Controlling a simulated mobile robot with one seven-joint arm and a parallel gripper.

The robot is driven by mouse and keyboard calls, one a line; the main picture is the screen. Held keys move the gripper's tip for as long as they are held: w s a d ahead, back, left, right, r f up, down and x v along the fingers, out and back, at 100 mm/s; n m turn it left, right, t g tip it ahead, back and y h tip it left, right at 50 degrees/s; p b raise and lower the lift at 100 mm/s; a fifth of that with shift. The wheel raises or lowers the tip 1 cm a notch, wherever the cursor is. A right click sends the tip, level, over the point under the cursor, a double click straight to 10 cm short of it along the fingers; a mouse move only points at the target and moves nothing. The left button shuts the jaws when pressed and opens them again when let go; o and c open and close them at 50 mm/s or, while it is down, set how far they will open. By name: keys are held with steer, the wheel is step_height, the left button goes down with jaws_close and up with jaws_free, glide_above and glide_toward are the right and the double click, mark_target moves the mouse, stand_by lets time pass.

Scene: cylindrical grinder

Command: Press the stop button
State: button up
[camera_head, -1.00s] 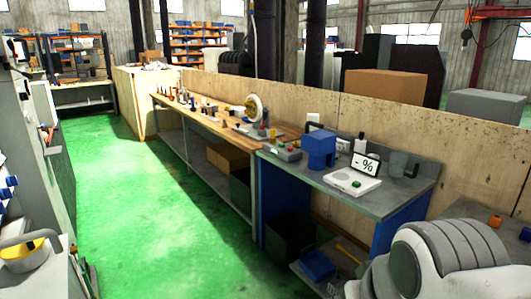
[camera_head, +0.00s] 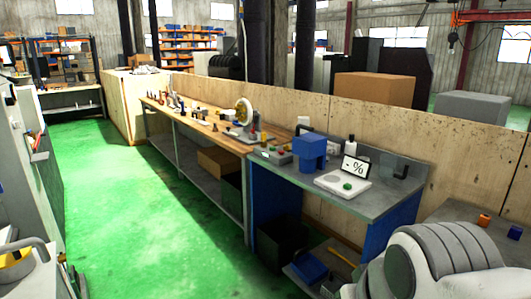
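A small grey control box (camera_head: 273,155) sits on the grey metal workbench (camera_head: 385,190), left of a blue block-shaped device (camera_head: 309,151). It bears small coloured buttons, one of them apparently red (camera_head: 281,152); they are too small to read, so I cannot tell which one is the stop button. Right of the blue device, a white unit (camera_head: 341,184) with a green button or part on it stands by a display (camera_head: 355,168) reading "- %". My white and grey arm fills the lower right corner. My gripper is out of view.
A long wooden-topped bench (camera_head: 185,118) with small parts runs away to the left along a plywood wall (camera_head: 290,103). Open green floor (camera_head: 140,200) lies left of the benches. A dark bin (camera_head: 280,244) and a blue bin (camera_head: 307,267) sit under the workbench.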

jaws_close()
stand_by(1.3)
